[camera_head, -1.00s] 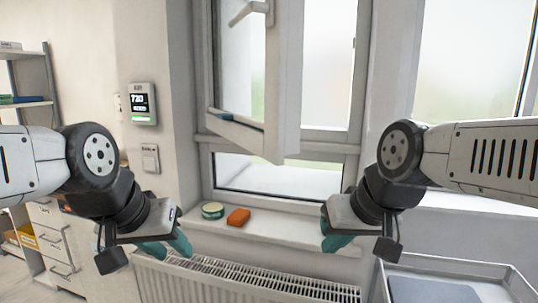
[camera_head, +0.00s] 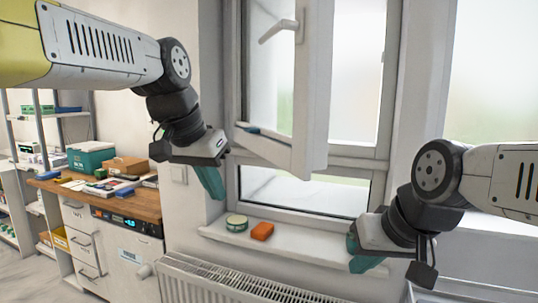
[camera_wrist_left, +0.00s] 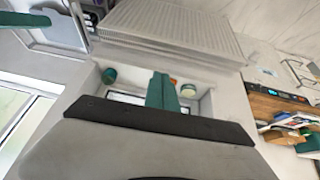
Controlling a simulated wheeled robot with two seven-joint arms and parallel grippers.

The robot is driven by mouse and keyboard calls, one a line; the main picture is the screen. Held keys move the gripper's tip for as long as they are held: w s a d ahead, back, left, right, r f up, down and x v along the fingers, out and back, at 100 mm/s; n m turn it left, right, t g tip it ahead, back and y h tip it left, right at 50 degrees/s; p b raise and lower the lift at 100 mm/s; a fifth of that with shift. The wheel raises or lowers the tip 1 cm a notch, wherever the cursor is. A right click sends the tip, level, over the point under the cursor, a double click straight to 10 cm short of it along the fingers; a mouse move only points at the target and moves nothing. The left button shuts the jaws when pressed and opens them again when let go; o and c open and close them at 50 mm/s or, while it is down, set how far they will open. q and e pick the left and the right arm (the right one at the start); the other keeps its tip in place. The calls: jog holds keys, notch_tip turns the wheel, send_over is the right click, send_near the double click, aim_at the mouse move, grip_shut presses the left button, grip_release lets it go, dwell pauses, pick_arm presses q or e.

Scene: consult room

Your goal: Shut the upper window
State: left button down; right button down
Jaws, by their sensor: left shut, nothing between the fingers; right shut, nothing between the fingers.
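The upper window (camera_head: 310,90) is a white-framed sash standing open, swung into the room. Its free edge and lower corner stick out above the sill. A white lever handle (camera_head: 280,29) sits on the sash near the top, pointing left. My left gripper (camera_head: 213,186) is left of the sash, in front of the wall, with its teal fingers shut, empty and pointing down. The fingers also show in the left wrist view (camera_wrist_left: 161,90), over the sill. My right gripper (camera_head: 362,261) is shut and empty at the right end of the sill, lower than the sash.
The sill (camera_head: 280,249) holds a round green-and-cream tin (camera_head: 237,223) and an orange block (camera_head: 262,231). A radiator (camera_head: 225,280) is below. A fixed lower pane (camera_head: 305,190) is under the sash. A wooden counter (camera_head: 130,203) with boxes stands at the left.

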aim_at(268, 150)
pick_arm(q)
jog(key=w+d+r+m+g+h, duration=0.1)
jog(key=w+d+r+m+g, duration=0.2)
jog(key=w+r+m, duration=0.7)
jog(key=shift+n, duration=0.8)
jog(key=w+d+f, duration=0.6)
jog(key=w, duration=0.1)
jog(key=shift+d, duration=0.3)
pick_arm(e)
jog(key=shift+a+r, duration=0.1)
jog(key=shift+a, duration=0.5)
pick_arm(q)
jog(key=shift+d, duration=0.1)
